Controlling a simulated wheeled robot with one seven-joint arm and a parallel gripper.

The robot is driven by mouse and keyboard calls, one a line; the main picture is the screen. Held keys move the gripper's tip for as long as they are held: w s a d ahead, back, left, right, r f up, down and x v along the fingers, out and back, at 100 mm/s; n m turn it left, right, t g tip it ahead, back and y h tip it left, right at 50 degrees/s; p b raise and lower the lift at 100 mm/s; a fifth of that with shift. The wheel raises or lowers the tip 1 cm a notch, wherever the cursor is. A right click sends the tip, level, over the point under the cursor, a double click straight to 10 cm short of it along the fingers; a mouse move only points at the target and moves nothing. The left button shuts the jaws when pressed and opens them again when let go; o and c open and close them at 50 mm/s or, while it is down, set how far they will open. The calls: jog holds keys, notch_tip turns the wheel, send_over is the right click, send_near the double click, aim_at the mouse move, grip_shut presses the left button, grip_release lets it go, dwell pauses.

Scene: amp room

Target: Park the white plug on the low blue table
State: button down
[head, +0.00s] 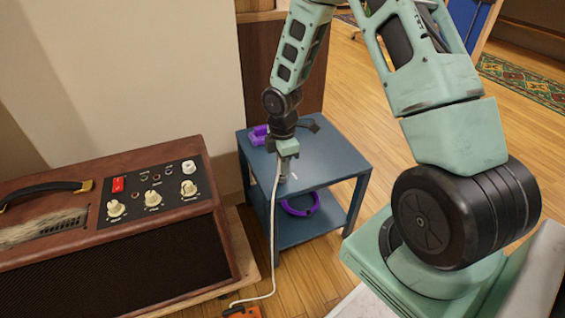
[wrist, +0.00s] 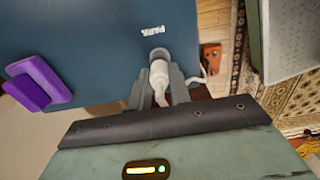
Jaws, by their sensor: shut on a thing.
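The plug's white cord (head: 271,232) hangs over the table's edge to the floor. The blue top (wrist: 95,35) carries white "PARK" lettering (wrist: 152,30) just beyond the plug. I cannot tell whether the plug touches the top.
A purple object (head: 259,136) lies on the tabletop's back left and shows in the wrist view (wrist: 38,83). A purple ring (head: 300,206) is on the lower shelf. The brown amp (head: 150,240) stands at left. An orange block (head: 242,312) is on the floor.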

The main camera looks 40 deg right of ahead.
jog(key=shift+f, duration=0.2)
jog(key=c, duration=1.2)
grip_release()
jog(key=shift+r, duration=0.1)
notch_tip(320, 180, up, 17)
jog(key=p, duration=0.7)
jog(key=shift+r, duration=0.15)
